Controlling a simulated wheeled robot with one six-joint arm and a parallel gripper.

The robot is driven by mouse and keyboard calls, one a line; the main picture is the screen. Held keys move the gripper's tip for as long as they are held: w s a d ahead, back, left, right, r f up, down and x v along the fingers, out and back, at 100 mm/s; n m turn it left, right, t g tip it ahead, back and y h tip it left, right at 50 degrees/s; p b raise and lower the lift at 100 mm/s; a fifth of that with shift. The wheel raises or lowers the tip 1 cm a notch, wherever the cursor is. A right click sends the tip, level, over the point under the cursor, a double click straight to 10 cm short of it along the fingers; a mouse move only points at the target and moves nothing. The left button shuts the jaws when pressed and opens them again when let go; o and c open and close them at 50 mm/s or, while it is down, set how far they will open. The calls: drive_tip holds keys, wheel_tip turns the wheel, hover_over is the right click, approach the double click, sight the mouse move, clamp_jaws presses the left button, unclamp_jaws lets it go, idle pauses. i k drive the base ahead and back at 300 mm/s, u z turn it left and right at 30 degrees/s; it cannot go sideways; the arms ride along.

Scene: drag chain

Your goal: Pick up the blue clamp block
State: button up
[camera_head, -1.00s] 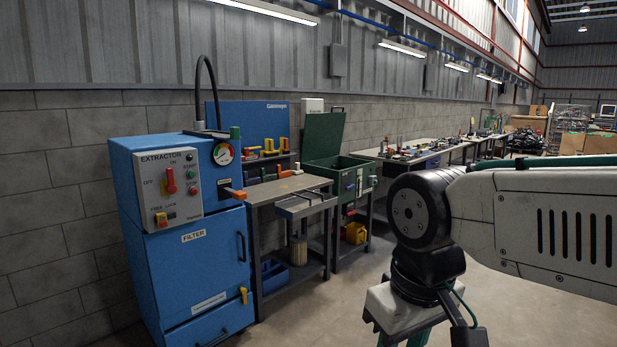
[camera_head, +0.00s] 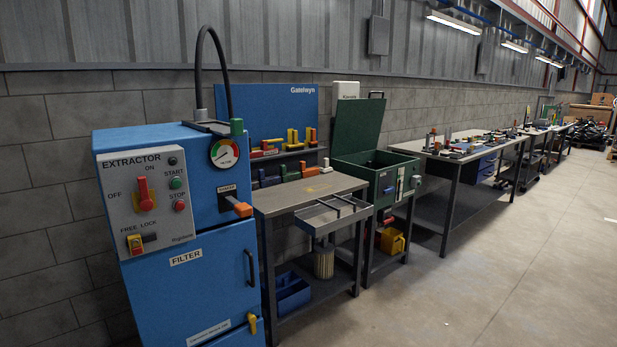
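Several small blue blocks (camera_head: 270,181) stand in a row with orange ones (camera_head: 291,176) at the back of the small workbench (camera_head: 292,199), below a blue wall panel. They are small, and I cannot tell which of them, if any, is the clamp block. Another row of yellow and red pieces (camera_head: 292,139) sits on a ledge above them. My gripper is not in view.
A blue extractor cabinet (camera_head: 215,265) stands at the left, close to the workbench. A green open-lidded chest (camera_head: 385,178) stands to its right. A blue bin (camera_head: 291,302) and a yellow container (camera_head: 393,241) sit lower down. The floor (camera_head: 480,285) at the right is clear.

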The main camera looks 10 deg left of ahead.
sight(270, 181)
drive_tip(key=z, duration=0.15)
drive_tip(key=i, duration=0.9)
drive_tip(key=u, duration=0.5)
drive_tip(key=i, duration=0.95)
drive_tip(key=u, duration=0.7)
drive_tip(key=i, duration=0.3)
drive_tip(key=u, duration=0.2)
